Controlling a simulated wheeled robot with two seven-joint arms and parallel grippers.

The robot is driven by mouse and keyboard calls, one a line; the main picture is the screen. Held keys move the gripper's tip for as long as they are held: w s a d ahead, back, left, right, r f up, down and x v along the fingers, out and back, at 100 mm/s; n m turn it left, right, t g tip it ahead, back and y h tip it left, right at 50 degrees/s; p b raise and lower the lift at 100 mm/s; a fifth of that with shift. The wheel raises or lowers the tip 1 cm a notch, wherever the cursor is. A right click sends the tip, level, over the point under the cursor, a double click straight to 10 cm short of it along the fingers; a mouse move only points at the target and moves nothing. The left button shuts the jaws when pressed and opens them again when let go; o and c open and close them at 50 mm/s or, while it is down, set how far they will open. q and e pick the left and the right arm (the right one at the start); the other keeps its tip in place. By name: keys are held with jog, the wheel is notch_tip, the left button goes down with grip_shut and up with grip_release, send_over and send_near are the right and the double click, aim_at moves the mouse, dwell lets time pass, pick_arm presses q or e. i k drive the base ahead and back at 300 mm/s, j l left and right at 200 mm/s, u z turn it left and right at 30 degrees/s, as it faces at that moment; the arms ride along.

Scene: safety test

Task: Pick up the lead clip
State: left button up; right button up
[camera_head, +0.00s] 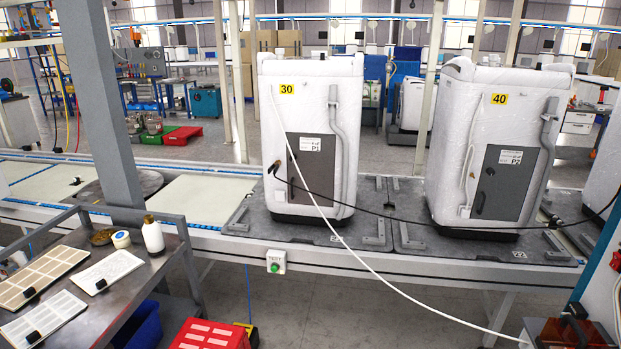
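No part is plainly a lead clip. A small dark piece that may be a clip (274,167) is at the left edge of the grey P1 panel (311,165), on the white wrapped unit marked 30 (284,107). A black cable (390,212) runs from there to the right, across the front of the unit marked 40 (462,125). An orange-brown box (550,334) with a black part on top is at the bottom right; its details are unclear. Neither of my grippers is in view.
Both units stand on dark pallets (380,238) on a conveyor line. A white hose (372,270) hangs across the front. A metal cart (100,313) with trays and a white bottle (153,236) is at left. A red crate (210,337) stands below.

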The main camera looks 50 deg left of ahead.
aim_at(274, 166)
jog(key=i+j+u, duration=0.1)
jog(key=u, duration=0.3)
jog(key=i+j+u, duration=0.15)
jog(key=u, duration=0.3)
